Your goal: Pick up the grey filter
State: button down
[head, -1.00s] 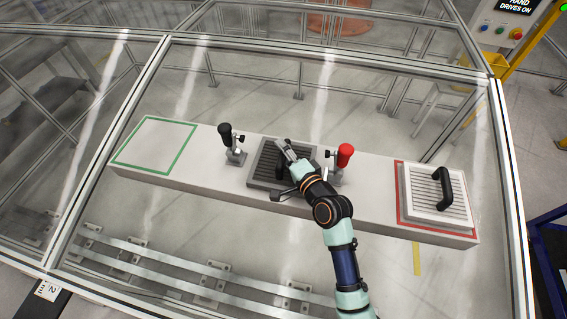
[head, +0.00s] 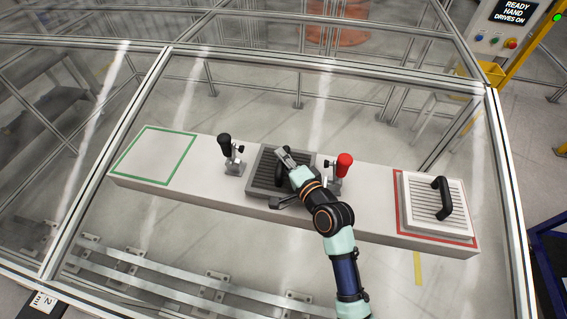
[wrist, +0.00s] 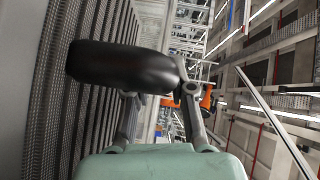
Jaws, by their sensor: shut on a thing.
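The grey filter (head: 265,176) is a dark ribbed square panel at the middle of the long white bench. It stands between a black-handled clamp (head: 229,150) and a red-handled clamp (head: 340,172). My gripper (head: 286,159) is over the filter, shut on its black handle. The wrist view shows the handle (wrist: 115,68) across my gripper's fingers (wrist: 158,95), with the filter's ribs (wrist: 75,120) along the left. My gripper and wrist hide part of the filter. I cannot tell whether the filter is clear of the bench.
A white filter (head: 422,207) with a black handle sits in a red-outlined square at the bench's right end. A green-outlined square (head: 157,156) at the left end is empty. A grey lever (head: 285,202) sticks out at the bench's front edge. Framed clear panels surround the bench.

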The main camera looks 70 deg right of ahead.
notch_tip(320, 180, up, 18)
jog(key=shift+r, duration=0.25)
